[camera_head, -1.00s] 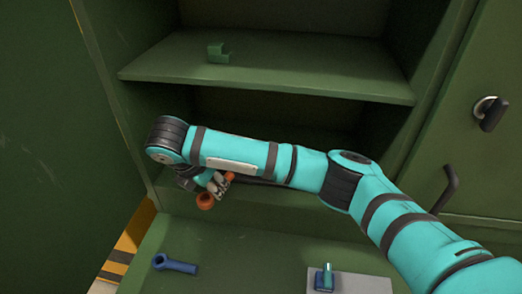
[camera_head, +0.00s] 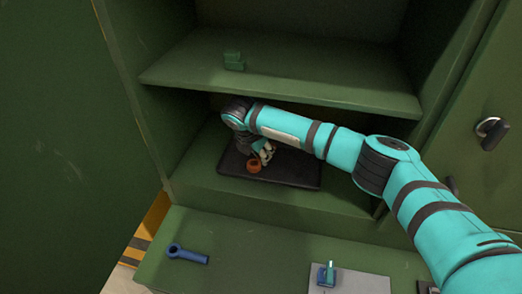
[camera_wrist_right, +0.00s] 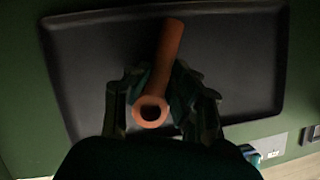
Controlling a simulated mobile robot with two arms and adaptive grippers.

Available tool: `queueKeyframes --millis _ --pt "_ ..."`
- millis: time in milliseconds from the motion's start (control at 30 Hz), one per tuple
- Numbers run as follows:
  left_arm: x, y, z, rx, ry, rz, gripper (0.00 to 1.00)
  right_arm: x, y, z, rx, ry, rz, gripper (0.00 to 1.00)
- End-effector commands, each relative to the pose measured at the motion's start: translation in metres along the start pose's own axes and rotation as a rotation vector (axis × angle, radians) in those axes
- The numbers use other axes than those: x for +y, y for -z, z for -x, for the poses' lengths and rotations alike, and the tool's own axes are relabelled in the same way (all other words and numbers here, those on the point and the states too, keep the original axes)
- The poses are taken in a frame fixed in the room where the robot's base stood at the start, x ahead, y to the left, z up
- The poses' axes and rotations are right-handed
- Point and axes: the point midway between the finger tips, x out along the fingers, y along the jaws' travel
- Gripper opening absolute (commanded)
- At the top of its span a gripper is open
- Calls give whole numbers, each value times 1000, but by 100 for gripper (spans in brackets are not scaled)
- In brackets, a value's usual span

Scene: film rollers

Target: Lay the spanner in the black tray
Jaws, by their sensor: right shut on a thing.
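The orange spanner (camera_wrist_right: 170,45) is in my right gripper (camera_wrist_right: 162,108), which is shut on it. Its ring end faces the wrist camera and its handle points away over the tray. In the head view the ring of the spanner (camera_head: 254,168) shows just below my right gripper (camera_head: 264,153). The black tray (camera_head: 296,171) lies flat on the lower shelf, and it fills much of the right wrist view (camera_wrist_right: 75,60). The spanner is over the tray; I cannot tell whether it touches it. My left gripper is not in view.
A blue ring-ended tool (camera_head: 188,254) lies on the green surface in front. A blue clamp-like piece (camera_head: 326,273) sits on a grey plate (camera_head: 360,284).

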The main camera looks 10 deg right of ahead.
Motion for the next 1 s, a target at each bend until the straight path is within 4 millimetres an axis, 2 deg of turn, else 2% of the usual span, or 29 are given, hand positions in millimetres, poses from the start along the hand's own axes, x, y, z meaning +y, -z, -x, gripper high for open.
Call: queueKeyframes --millis 300,333,500,833,933,1000 --pt "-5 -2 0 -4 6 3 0 0 1 -2 0 -1 0 0" --pt "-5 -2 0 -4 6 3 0 0 2 -3 0 0 0 23" --pt "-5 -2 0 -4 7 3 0 0 2 -3 0 0 0 45" --pt "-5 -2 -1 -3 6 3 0 0 0 1 -2 -2 0 45" --pt "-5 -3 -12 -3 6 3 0 2 2 8 -1 -4 0 45" --pt "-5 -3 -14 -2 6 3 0 2 13 14 2 -3 6 45"
